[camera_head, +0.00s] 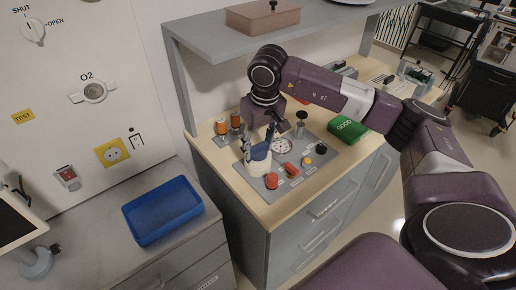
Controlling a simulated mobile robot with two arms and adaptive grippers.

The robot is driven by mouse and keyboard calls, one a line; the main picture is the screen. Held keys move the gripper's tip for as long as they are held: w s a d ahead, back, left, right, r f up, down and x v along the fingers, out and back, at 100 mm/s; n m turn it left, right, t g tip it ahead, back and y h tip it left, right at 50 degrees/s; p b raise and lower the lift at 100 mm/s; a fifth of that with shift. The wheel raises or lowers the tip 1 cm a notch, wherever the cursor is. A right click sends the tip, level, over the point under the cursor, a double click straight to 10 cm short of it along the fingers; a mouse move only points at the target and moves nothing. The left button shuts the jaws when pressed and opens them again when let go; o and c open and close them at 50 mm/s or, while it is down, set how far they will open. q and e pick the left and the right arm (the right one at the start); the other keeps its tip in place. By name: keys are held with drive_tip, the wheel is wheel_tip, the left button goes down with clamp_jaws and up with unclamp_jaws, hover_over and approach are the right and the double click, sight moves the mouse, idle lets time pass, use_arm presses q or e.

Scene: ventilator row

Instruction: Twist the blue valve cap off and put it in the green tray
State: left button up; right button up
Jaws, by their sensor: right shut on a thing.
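The blue valve cap (261,152) is at the top of a white cylindrical body (255,172) on the grey panel of the wooden-topped cabinet. My right gripper (260,142) points down from above and is shut on the blue cap; its fingers hide part of it. I cannot tell whether the cap is still seated on the white body or slightly raised. The green tray (347,131), marked GOOD, lies on the same top, to the right of the panel. Its inside is mostly hidden by my right arm. My left gripper is not in view.
Red knobs (271,180), a black knob (321,149), orange-capped parts (221,126) and a gauge (281,146) crowd the panel. An empty blue tray (163,210) sits on the lower counter at left.

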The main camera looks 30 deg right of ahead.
sight(258, 145)
drive_tip(key=shift+n, duration=0.6)
drive_tip(key=shift+b, duration=0.35)
drive_tip(key=shift+r, duration=0.25)
drive_tip(key=shift+r+p, duration=1.3)
drive_tip(key=shift+r, duration=0.7)
drive_tip(key=shift+r, duration=0.1)
